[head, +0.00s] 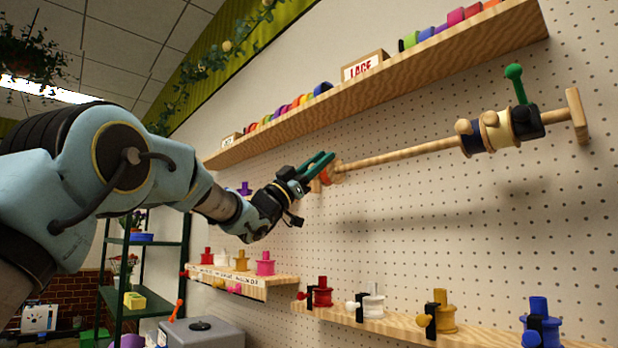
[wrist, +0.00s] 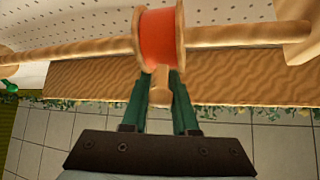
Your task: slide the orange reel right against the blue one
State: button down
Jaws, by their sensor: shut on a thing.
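The orange reel (head: 327,175) is on a horizontal wooden rod (head: 400,154), near the rod's left end in the head view. In the wrist view the orange reel (wrist: 158,35) has pale wooden flanges and a wooden knob (wrist: 160,82) pointing toward me. My gripper (head: 328,157) has green fingers, which are shut on that knob; they also show in the wrist view (wrist: 160,85). The blue reel (head: 473,139) sits far to the right on the same rod, touching or very near a cream reel (head: 497,130). A long bare stretch of rod lies between orange and blue.
A black clamp (head: 527,122) with a green handle (head: 515,84) stands right of the cream reel, before the rod's end stop (head: 577,115). A shelf with ribbon rolls (head: 400,82) runs above. Lower shelves (head: 375,322) hold several spools.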

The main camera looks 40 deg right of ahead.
jog(key=s+a+b, duration=0.1)
jog(key=s+b, duration=1.2)
jog(key=s, duration=1.2)
jog(key=shift+s+a, duration=0.25)
jog(key=shift+s, duration=0.1)
jog(key=c, duration=0.7)
grip_release()
jog(key=b+v, duration=0.4)
jog(key=v, duration=0.7)
jog(key=shift+d, duration=0.1)
